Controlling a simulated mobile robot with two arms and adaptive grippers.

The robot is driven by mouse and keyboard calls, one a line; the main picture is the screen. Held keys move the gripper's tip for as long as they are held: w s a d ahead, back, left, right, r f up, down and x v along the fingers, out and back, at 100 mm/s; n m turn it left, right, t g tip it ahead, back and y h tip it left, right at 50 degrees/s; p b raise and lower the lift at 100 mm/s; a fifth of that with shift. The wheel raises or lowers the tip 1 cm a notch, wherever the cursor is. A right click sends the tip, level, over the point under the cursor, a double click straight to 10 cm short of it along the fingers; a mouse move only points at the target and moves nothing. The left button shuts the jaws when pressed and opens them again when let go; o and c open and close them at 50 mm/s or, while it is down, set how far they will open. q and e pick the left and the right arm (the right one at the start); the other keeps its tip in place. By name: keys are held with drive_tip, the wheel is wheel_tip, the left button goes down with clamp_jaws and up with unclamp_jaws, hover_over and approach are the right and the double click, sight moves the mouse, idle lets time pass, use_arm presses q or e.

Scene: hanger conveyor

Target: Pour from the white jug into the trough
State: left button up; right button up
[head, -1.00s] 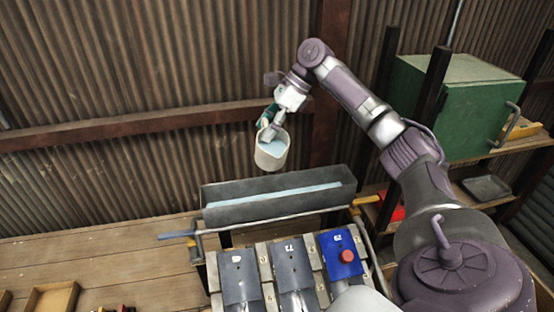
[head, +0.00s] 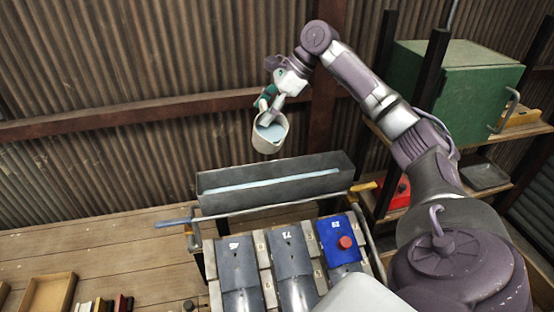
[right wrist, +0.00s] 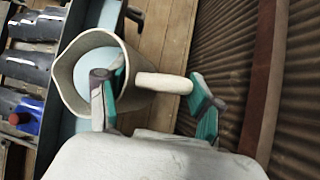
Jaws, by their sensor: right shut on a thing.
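The white jug (head: 265,143) is held in the air above and behind the trough, apart from it, in the head view. Pale blue liquid shows inside its mouth. My right gripper (head: 268,98) is at the jug's handle side. In the right wrist view the gripper (right wrist: 155,100) has its green-padded fingers on either side of the jug's handle (right wrist: 160,83), and the jug (right wrist: 63,80) shows its open mouth. The trough (head: 280,197) is a long dark grey box with a pale blue strip along its inside. My left gripper is not in view.
Below the trough stands a rack with grey panels (head: 241,262) and a blue panel (head: 338,238) with a red button. A green cabinet (head: 455,85) stands on shelves at right. A wooden tray (head: 48,293) lies at lower left. A corrugated wall is behind.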

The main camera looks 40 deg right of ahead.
drive_tip(key=shift+r, duration=0.1)
idle(0.3)
drive_tip(key=shift+s+a+r+t+b, duration=0.2)
drive_tip(key=shift+t+b, duration=0.3)
drive_tip(key=shift+b, duration=0.35)
drive_tip(key=shift+s, duration=0.1)
drive_tip(key=shift+r, duration=0.15)
drive_tip(key=shift+n, duration=0.3)
drive_tip(key=shift+s+r+t+h+b, duration=0.15)
drive_tip(key=shift+t+h+b, duration=0.35)
drive_tip(key=shift+b, duration=0.7)
